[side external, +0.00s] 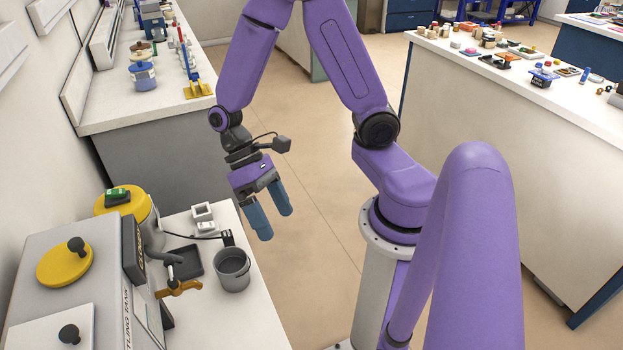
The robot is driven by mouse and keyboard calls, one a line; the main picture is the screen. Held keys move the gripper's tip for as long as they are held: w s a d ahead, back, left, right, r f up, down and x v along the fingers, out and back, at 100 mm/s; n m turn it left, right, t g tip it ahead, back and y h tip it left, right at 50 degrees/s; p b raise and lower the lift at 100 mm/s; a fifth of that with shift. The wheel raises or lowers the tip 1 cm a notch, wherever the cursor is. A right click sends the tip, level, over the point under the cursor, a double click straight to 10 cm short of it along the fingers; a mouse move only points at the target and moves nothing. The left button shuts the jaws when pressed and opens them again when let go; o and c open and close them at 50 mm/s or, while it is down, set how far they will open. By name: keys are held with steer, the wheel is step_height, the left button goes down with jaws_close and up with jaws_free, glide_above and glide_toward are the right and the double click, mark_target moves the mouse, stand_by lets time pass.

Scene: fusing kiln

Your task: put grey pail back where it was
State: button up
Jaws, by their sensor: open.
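The grey pail (233,271) stands upright on the white counter at the lower left. It is to the right of the brass tap (178,288) of the settling tank, near the counter's right edge. Its open top faces up and its inside looks grey; I cannot tell if it holds anything. My gripper (275,225) hangs above and to the right of the pail, past the counter edge in the picture. Its two blue fingers are apart, with nothing between them, and they do not touch the pail.
The settling tank (75,310) with yellow and white lids fills the lower left. A dark square tray (186,261) lies behind the pail, with a small white item (203,212) farther back. A long bench (170,100) stands beyond. Open floor lies right of the counter.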

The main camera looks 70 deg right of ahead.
steer(key=s+d+r+n+t+h, duration=0.2)
steer(key=s+r+n+t, duration=0.4)
steer(key=n, duration=0.4)
steer(key=shift+s+r+n+t+h, duration=0.3)
steer(key=shift+s+r+t, duration=0.15)
steer(key=shift+r, duration=0.8)
steer(key=shift+d, duration=0.1)
